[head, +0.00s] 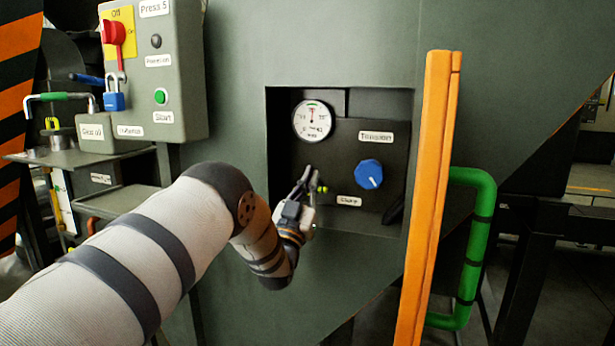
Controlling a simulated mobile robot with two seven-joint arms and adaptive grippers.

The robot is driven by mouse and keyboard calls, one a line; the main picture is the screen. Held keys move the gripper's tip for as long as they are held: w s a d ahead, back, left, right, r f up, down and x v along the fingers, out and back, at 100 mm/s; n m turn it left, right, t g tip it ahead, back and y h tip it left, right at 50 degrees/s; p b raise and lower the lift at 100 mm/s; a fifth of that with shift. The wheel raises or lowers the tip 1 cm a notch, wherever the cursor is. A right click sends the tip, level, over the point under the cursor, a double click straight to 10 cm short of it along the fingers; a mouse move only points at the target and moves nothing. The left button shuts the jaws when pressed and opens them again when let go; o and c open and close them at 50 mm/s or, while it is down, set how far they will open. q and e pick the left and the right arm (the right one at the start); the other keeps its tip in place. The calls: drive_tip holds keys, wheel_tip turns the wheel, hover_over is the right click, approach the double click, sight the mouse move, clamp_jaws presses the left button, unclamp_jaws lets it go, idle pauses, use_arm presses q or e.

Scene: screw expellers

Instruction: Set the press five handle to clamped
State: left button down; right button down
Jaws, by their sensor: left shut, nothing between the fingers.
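A panel (345,140) is recessed in the grey-green press wall. A small label (349,200) low on it seems to read "Clamp", but it is blurred. A small piece with yellow-green bits (322,188) shows just left of that label, right beside my left gripper. I cannot tell if it is the handle, or how the handle is set. My left gripper (306,178) is at the recess's lower left, its fingers shut and empty, pointing up. I cannot tell if it touches the panel. My left wrist hides the recess's lower left corner. My right gripper is not in view.
The panel also has a round gauge (313,120) and a blue knob (369,174) below a "Tension" label (376,137). An orange post (432,200) and a green pipe (470,250) stand to the right. A "Press 5" control box (178,80) with a red switch is at upper left.

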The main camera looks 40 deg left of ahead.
use_arm(q)
drive_tip(key=w+d+f+v, duration=0.1)
drive_tip(key=v, duration=0.6)
drive_tip(key=shift+s, duration=0.2)
